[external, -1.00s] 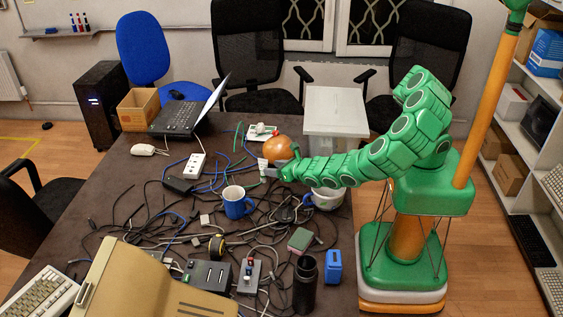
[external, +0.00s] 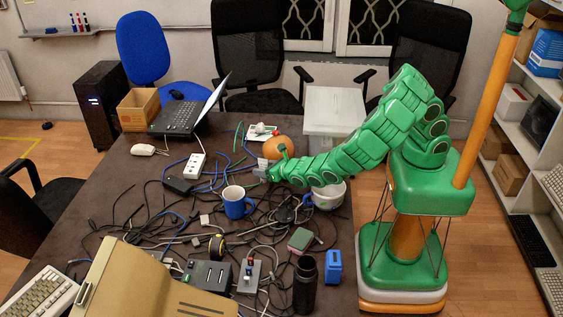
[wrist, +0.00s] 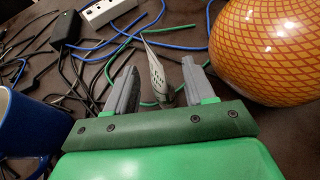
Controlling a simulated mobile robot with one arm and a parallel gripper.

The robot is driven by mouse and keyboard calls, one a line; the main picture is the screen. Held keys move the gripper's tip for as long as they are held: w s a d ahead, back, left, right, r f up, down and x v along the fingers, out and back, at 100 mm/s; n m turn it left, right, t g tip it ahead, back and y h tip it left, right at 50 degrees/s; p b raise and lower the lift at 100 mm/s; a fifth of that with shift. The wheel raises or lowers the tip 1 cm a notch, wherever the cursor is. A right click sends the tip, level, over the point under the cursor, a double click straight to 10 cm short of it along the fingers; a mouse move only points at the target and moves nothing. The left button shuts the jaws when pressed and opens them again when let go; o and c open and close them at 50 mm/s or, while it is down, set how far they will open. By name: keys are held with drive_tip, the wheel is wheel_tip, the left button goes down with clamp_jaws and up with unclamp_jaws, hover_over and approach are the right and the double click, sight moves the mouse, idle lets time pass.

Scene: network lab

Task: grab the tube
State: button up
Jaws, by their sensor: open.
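A pale, thin tube (wrist: 155,72) stands between the two grey fingers of my gripper (wrist: 158,88) in the wrist view. It leans a little, and its lower end comes close to the green palm. My gripper is open, with a gap visible on both sides of the tube. In the external view my gripper (external: 265,171) is low over the table beside the orange ball, and the tube is hard to make out there.
The orange patterned ball (wrist: 270,45) is close on the right of my fingers. The blue mug (wrist: 28,125) is close on the left. A white power strip (wrist: 106,10) and several cables lie beyond. A white pot (external: 328,196) stands beneath my arm.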

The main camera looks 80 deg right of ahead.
drive_tip(key=shift+x, duration=1.25)
clamp_jaws()
